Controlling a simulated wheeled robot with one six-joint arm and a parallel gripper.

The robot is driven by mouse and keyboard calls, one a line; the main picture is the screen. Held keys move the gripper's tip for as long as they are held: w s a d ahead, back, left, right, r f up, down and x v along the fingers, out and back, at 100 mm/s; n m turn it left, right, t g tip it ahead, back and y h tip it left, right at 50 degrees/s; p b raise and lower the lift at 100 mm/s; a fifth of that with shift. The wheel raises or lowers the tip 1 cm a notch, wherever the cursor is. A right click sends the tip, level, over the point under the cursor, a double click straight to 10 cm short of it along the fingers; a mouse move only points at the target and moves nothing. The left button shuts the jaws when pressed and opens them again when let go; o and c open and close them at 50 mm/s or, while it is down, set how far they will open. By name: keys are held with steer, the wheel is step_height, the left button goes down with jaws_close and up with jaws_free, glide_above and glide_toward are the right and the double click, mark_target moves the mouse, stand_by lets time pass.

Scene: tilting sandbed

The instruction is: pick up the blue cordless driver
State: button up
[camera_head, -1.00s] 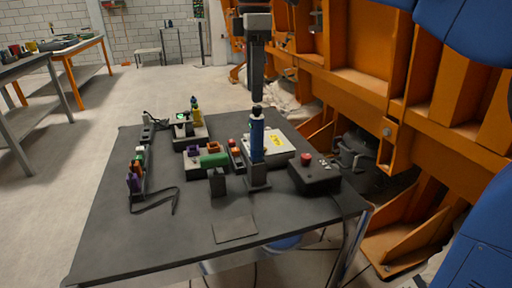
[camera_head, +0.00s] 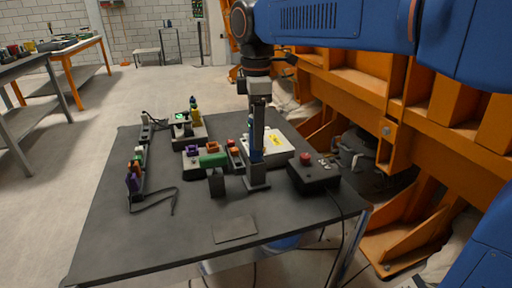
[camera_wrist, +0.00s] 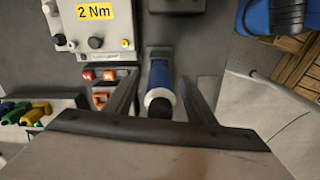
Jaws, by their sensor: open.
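The blue cordless driver (camera_wrist: 160,76) stands upright in a dark holder (camera_head: 257,184) on the table. In the head view only slivers of the driver (camera_head: 251,124) show, since my gripper hides most of it. In the wrist view I look down on its dark top end and a white ring, with the blue body beyond. My gripper (camera_head: 257,150) is lowered over the driver, pointing down. Its jaws are open, with one finger on each side of the driver (camera_wrist: 160,96); small gaps show between the fingers and the body.
The dark table (camera_head: 115,235) also holds a white box with a yellow label (camera_head: 282,150), a black box with a red button (camera_head: 314,174), a dark block (camera_head: 216,183) and a green piece (camera_head: 213,160). The table's front left is clear. Orange framework stands at the right.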

steer(key=shift+f, duration=0.45)
steer(key=c, duration=1.2)
steer(key=shift+r, duration=0.1)
